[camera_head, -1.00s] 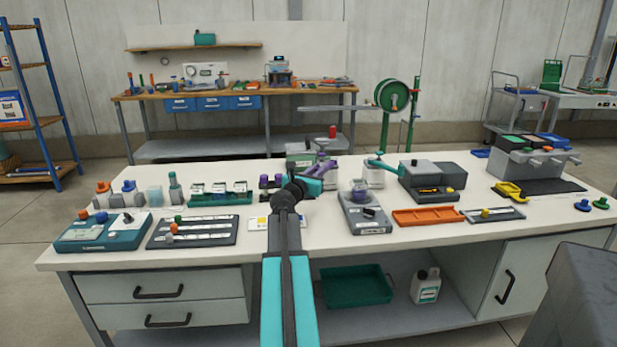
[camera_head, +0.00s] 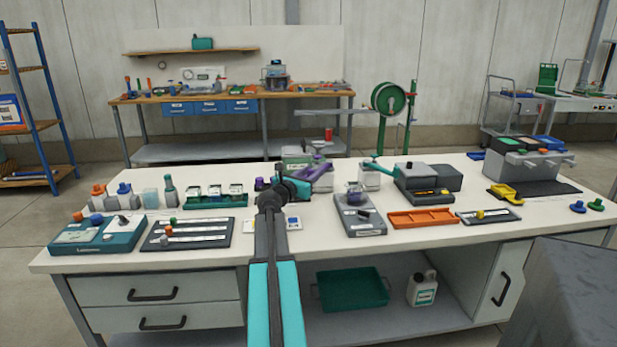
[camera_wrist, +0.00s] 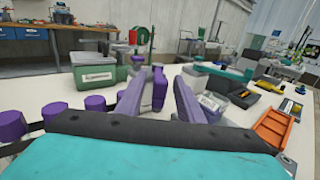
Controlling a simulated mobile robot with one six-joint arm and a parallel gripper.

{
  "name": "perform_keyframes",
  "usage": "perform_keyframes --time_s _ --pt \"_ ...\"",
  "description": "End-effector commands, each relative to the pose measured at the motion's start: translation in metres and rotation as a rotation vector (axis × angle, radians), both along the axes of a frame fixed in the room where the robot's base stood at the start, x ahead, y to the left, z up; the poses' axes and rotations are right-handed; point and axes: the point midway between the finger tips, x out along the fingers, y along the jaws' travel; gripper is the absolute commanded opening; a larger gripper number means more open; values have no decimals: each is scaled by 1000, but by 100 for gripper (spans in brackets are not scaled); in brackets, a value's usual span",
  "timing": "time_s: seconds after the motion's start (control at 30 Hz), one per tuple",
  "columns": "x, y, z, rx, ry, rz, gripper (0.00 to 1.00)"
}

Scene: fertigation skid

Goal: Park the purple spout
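The purple spout (camera_head: 318,171) is near the back middle of the bench, just beyond my gripper. I cannot tell whether a finger touches the spout.
A green-and-white box (camera_wrist: 97,75) stands left of the spout. Several purple knobs (camera_wrist: 58,113) are at the lower left. A teal spout (camera_head: 381,166) is to the right. A grey device (camera_head: 358,215) and an orange tray (camera_head: 422,217) lie at the right front.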

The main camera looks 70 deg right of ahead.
Motion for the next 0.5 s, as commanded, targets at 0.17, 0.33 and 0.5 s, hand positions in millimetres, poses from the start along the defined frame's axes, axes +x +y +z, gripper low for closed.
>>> perform_keyframes --time_s 0.17,0.33,0.5 --pt "0 0 2 -3 1 1 34" --pt "0 3 3 -4 1 1 34" --pt "1 12 3 -4 1 1 34"
